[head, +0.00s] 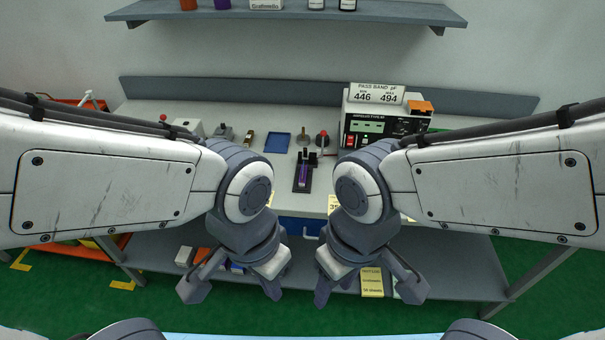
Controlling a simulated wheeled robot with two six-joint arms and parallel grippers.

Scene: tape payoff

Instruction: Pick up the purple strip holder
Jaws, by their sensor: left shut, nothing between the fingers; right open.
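The purple strip holder (303,172) stands in a black stand on the bench, near the middle of the head view. My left gripper (232,290) is shut and empty, below and to the left of the holder in the picture. My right gripper (368,290) is open and empty, below and to the right of it. Both grippers hang in front of the bench, well apart from the holder.
A tester box (386,124) with a PASS BAND sign (376,93) stands at the bench's right. Above is a wall shelf (285,12). Yellow packs (372,282) lie on the lower shelf.

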